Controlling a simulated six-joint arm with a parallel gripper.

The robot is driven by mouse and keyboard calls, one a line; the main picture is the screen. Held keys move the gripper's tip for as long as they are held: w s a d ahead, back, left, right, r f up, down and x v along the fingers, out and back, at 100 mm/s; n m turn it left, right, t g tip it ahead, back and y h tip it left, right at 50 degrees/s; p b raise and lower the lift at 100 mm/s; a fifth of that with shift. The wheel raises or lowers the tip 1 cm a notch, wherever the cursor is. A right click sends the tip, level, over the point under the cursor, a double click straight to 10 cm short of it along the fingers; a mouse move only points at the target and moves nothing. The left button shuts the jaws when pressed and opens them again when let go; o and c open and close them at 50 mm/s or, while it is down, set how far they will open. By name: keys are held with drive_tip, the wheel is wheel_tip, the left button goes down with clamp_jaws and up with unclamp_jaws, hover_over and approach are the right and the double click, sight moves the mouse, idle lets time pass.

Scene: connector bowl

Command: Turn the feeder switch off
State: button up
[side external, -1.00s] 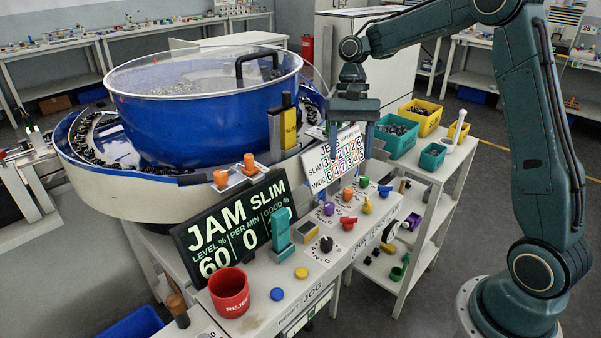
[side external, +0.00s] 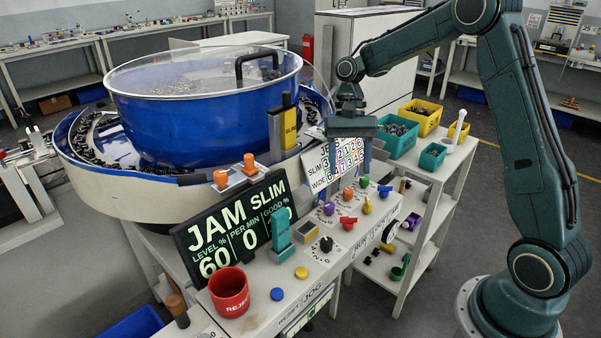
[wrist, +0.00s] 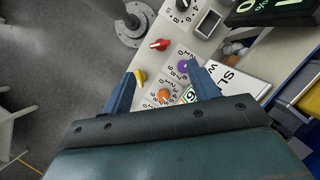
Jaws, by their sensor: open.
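The control panel (side external: 325,262) carries several knobs and levers, and I cannot read which one is the feeder switch. A red lever (side external: 348,220) and a yellow lever (side external: 367,206) sit near a purple knob (side external: 329,208), an orange knob (side external: 348,193) and a green knob (side external: 364,181). My gripper (side external: 350,172) is open and empty above the back part of the panel. In the wrist view, the yellow lever (wrist: 140,77), orange knob (wrist: 164,95) and purple knob (wrist: 184,66) show between or near its fingers, with the red lever (wrist: 159,44) beyond them.
A tilted display (side external: 235,235) reads JAM, SLIM, 60 and 0. A number card (side external: 316,165) stands close beside my gripper. A blue bowl (side external: 200,110), a red REJECT cup (side external: 230,292) and a teal upright block (side external: 281,236) stand around the panel. Bins (side external: 420,115) sit to the right.

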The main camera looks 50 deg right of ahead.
sight(349, 217)
drive_tip(key=x, duration=1.1)
drive_tip(key=shift+f, duration=0.1)
drive_tip(key=c, duration=1)
